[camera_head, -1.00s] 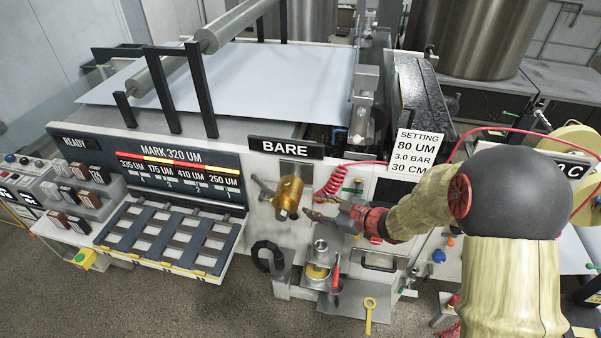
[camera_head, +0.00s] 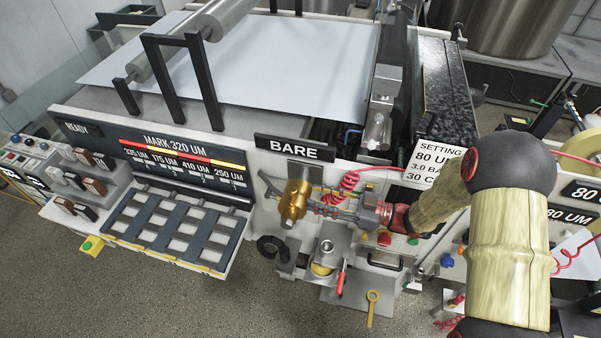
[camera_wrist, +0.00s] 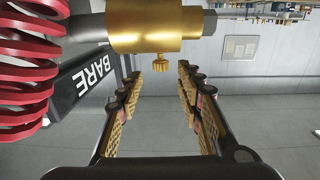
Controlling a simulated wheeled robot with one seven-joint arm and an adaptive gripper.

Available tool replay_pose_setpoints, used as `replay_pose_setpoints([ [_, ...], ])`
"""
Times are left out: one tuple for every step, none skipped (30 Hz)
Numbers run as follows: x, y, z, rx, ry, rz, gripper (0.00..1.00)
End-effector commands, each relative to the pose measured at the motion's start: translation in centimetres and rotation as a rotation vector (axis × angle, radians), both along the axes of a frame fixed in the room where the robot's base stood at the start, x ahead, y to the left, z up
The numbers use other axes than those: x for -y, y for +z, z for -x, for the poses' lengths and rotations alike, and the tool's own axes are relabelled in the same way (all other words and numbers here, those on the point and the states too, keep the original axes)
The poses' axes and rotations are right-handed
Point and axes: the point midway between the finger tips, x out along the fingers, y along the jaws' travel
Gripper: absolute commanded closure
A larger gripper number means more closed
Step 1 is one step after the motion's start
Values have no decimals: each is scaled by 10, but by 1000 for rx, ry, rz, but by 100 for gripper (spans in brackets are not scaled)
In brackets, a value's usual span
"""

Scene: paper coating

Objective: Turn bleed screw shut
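The bleed screw (camera_wrist: 161,63) is a small knurled brass knob on the underside of a brass cylinder (camera_wrist: 158,28) in the wrist view. The brass cylinder also shows in the head view (camera_head: 294,198), mounted under the BARE sign; the screw cannot be made out there. My gripper (camera_wrist: 160,75) is open in the wrist view, with one ribbed finger on each side of the screw. The screw shows between the far ends of the fingers, and I see no contact. In the head view my gripper (camera_head: 322,204) reaches the right side of the brass cylinder.
A red coiled hose (camera_wrist: 25,75) hangs left of the fingers in the wrist view, beside the BARE sign (camera_wrist: 88,80). A white setting card (camera_head: 437,163) stands right of the gripper. Below are a metal cup (camera_head: 327,248) and a red-handled tool (camera_head: 341,282).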

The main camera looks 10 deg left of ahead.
Motion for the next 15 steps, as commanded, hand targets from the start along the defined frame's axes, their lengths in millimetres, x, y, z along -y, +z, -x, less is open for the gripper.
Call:
replay_pose_setpoints([
  [-1, 2, 2, -3, 9, -10, 64],
  [-2, 3, 3, -4, 12, -13, 64],
  [-5, 4, 4, -4, 15, -17, 64],
  [-8, 4, 4, -5, 16, -18, 64],
  [-11, 4, 3, -5, 17, -18, 64],
  [-16, 4, 3, -4, 18, -17, 64],
  [-20, 4, 3, -5, 18, -17, 64],
  [-25, 4, 2, -5, 18, -17, 64],
  [-31, 4, 2, -4, 18, -17, 64],
  [-36, 4, 1, -4, 18, -17, 64],
  [-41, 4, 0, -4, 18, -17, 64],
  [-47, 4, -1, -4, 17, -16, 64],
  [-52, 4, -1, -4, 17, -16, 64],
  [-56, 4, -1, -4, 17, -16, 64],
  [-61, 4, -2, -4, 16, -16, 64],
])
